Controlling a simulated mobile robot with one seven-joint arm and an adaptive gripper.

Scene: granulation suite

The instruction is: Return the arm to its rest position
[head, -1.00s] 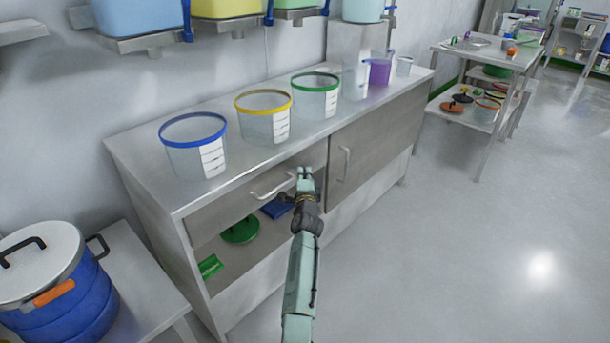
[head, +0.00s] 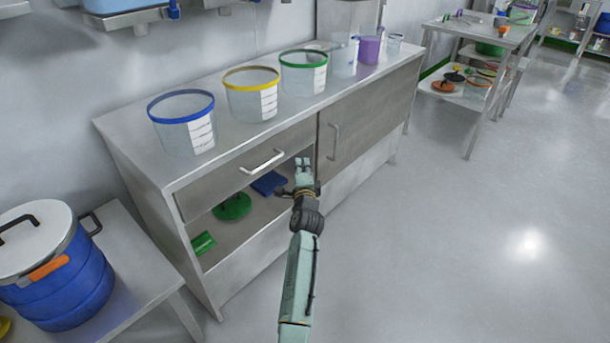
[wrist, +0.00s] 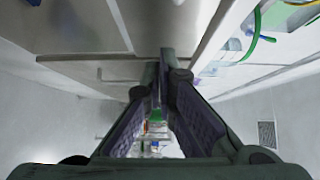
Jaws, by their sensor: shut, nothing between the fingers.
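My arm reaches forward from the bottom of the head view. My gripper (head: 303,165) is at its far end, in front of the steel cabinet (head: 365,112), near the open left compartment and right of the drawer handle (head: 262,161). It is shut and empty. In the wrist view the two fingers of my gripper (wrist: 163,60) meet at their tips. The cabinet front (wrist: 90,25) fills the upper left there. I cannot tell the exact gap between the gripper and the cabinet.
Clear buckets with blue (head: 184,130), yellow (head: 251,100) and green (head: 303,78) rims stand on the cabinet. A green lid (head: 232,207) and a blue item (head: 269,183) lie in the compartment. A blue drum (head: 70,285) stands left. Floor on the right is clear.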

